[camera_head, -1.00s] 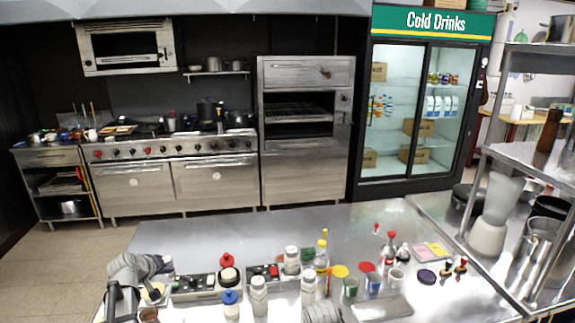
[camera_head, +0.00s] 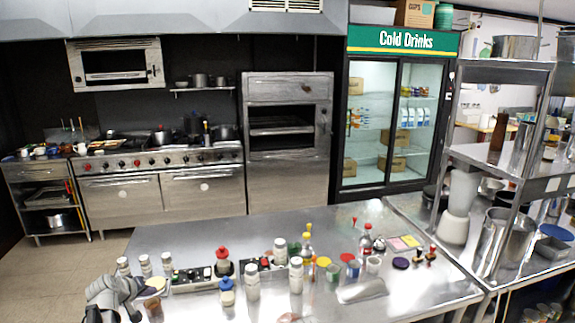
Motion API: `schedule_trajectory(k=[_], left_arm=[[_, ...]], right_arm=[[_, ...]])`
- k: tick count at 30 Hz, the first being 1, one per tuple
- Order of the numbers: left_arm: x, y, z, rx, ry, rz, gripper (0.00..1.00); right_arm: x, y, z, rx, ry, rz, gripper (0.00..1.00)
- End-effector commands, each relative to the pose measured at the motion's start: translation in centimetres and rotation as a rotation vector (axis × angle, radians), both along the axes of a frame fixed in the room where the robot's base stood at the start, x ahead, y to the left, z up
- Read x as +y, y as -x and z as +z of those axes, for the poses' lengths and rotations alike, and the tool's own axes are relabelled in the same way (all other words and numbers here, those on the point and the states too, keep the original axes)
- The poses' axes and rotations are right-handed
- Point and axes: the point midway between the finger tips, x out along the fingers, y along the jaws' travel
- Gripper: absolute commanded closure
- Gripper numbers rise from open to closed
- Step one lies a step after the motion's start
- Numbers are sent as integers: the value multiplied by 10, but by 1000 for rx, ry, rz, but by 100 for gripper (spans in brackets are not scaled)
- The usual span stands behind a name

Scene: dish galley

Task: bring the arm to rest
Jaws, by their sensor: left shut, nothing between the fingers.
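My left gripper (camera_head: 112,292) is at the lower left of the head view, over the near left corner of the steel counter (camera_head: 330,225). It is shut with nothing held, and its fingertips are hard to make out. It is close to a brown cup (camera_head: 153,309) and a yellow-topped round item (camera_head: 154,284); I cannot tell whether it touches them. My right gripper is not in view.
White shakers (camera_head: 146,265), a red-capped bottle (camera_head: 222,262), a blue-capped bottle (camera_head: 227,291) and small cups crowd the counter's near side. A steel tray (camera_head: 362,290) lies to the right. A blender (camera_head: 459,205) stands at right.

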Motion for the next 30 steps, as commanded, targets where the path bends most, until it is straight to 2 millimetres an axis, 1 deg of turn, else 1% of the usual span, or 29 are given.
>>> schedule_trajectory(k=[1, 8, 11, 14, 17, 20, 23, 24, 26, 27, 29, 30], left_arm=[[-9, 1, -1, 8, -3, -16, 100], [-43, 5, -8, 52, -18, -80, 100], [-63, 9, -12, 79, -28, -118, 100], [-89, 15, -18, 115, -43, -170, 100], [-120, 24, -24, 161, -63, -234, 100], [-158, 39, -32, 217, -92, -313, 100], [-205, 64, -41, 294, -136, -418, 100], [-227, 78, -46, 333, -161, -471, 100], [-259, 102, -52, 397, -206, -552, 100], [-278, 120, -55, 440, -239, -605, 100], [-303, 146, -60, 502, -289, -679, 100], [-316, 163, -62, 540, -324, -722, 100]], right_arm=[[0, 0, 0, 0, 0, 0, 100], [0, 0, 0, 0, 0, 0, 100], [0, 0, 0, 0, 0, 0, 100], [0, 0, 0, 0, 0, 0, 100], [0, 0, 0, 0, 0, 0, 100], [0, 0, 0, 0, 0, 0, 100], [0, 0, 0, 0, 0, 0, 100], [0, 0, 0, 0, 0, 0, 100], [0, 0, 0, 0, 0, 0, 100], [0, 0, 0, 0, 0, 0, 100], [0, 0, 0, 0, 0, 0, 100], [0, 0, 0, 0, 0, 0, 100]])
